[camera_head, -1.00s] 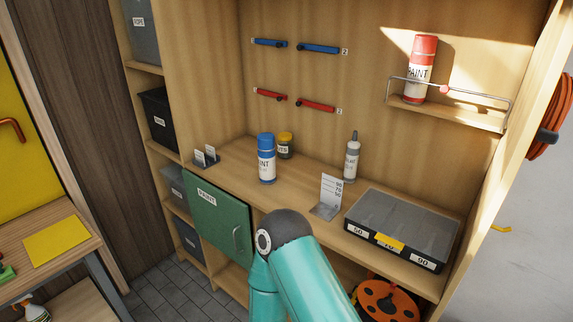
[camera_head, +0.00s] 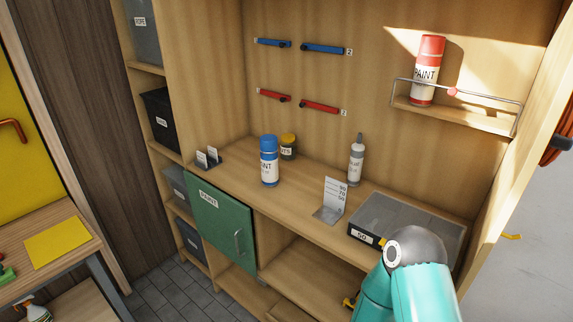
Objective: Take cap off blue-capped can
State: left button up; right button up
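The blue-capped can (camera_head: 269,162) stands upright on the wooden workbench, with its blue cap (camera_head: 268,142) on top and a white label on its body. Nothing touches it. One of my teal arms, with a dark rounded joint, comes up from the bottom right and covers part of the grey case. Neither of my grippers shows in this view, so their states are hidden.
A yellow-lidded jar (camera_head: 289,147) stands just behind the can. A grey bottle (camera_head: 356,162), a card stand (camera_head: 332,203) and a grey organiser case (camera_head: 402,222) are to the right. A red-capped paint can (camera_head: 428,75) stands on the wall shelf.

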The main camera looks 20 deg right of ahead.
aim_at(269, 161)
jog(key=i, duration=0.9)
